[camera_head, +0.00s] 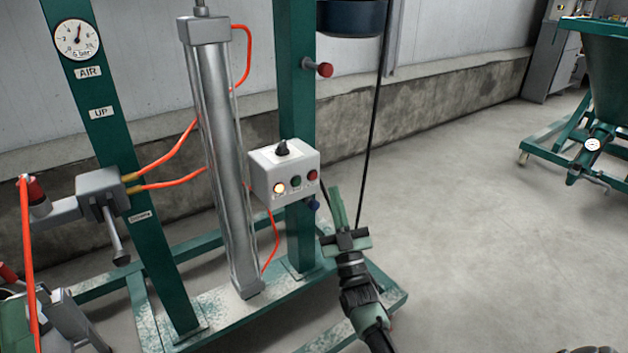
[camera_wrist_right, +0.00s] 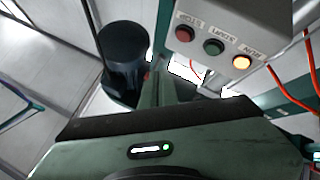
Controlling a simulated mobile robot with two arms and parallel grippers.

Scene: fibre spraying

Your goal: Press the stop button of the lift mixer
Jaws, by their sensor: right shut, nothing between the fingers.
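The lift mixer's grey control box (camera_head: 284,172) is fixed to a green post. Its red stop button (camera_head: 312,175) is at the right end of the front, beside the green start button (camera_head: 296,181) and a lit run lamp (camera_head: 279,189). In the right wrist view the red button labelled STOP (camera_wrist_right: 183,33) is at the top, with START (camera_wrist_right: 213,46) and the lit RUN lamp (camera_wrist_right: 242,62) to its right. My right gripper (camera_head: 338,204) is shut and empty, below and right of the box, apart from the buttons. My left gripper is not in view.
A blue knob (camera_head: 314,205) sits under the box. A red knob (camera_head: 325,70) sticks out from the post above. A steel cylinder (camera_head: 221,150) with orange hoses stands left of the box. A black cable (camera_head: 374,120) hangs to the right. Open floor (camera_head: 470,220) lies right.

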